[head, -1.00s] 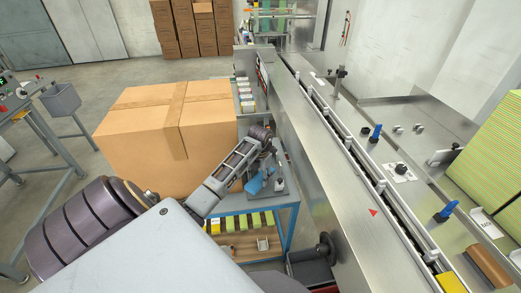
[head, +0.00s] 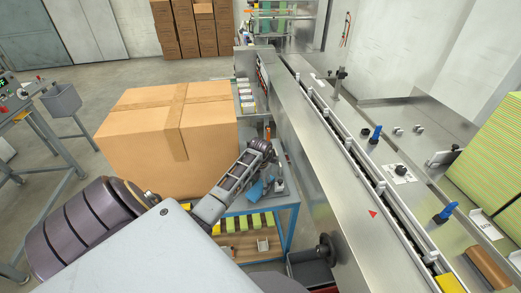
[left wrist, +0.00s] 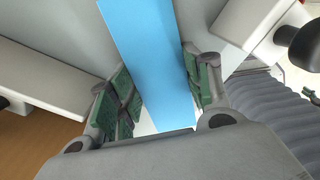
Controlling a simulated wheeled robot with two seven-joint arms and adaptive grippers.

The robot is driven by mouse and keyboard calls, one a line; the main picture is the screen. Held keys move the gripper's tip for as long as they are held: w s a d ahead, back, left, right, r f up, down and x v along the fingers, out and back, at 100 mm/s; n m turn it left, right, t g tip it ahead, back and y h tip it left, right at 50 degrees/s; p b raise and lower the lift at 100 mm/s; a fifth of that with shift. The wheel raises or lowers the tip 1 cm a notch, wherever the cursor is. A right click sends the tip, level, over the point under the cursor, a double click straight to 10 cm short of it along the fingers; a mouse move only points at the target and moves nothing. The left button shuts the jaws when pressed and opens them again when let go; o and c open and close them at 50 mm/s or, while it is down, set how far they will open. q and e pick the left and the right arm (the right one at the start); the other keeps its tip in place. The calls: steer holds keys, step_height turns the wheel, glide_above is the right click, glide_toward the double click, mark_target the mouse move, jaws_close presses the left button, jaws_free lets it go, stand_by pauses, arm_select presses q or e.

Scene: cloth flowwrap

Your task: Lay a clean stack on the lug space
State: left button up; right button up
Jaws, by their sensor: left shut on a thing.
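In the left wrist view the green-padded fingers of my left gripper (left wrist: 160,88) are on either side of a flat light-blue piece (left wrist: 148,45), and they are shut on it. In the head view my left gripper (head: 267,180) is low beside the blue-framed stand, with the blue piece (head: 255,191) at its lower left. I cannot tell whether the piece is one cloth or a stack. The lug conveyor (head: 372,178) runs along the steel machine to the right of the gripper. My right gripper is not in view.
Several small stacks (head: 246,100) sit in a row beside the machine. The blue-framed stand (head: 293,225) has a lower shelf with yellow-green items. A yellow item (head: 450,283) lies at the near end of the conveyor.

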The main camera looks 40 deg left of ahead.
mark_target(260, 185)
arm_select(q)
steer(key=shift+f, duration=0.3)
steer(key=o, duration=0.8)
steer(key=shift+r, duration=0.2)
step_height(260, 185, up, 12)
steer(key=b, duration=0.1)
stand_by(0.6)
steer(key=shift+o, duration=0.4)
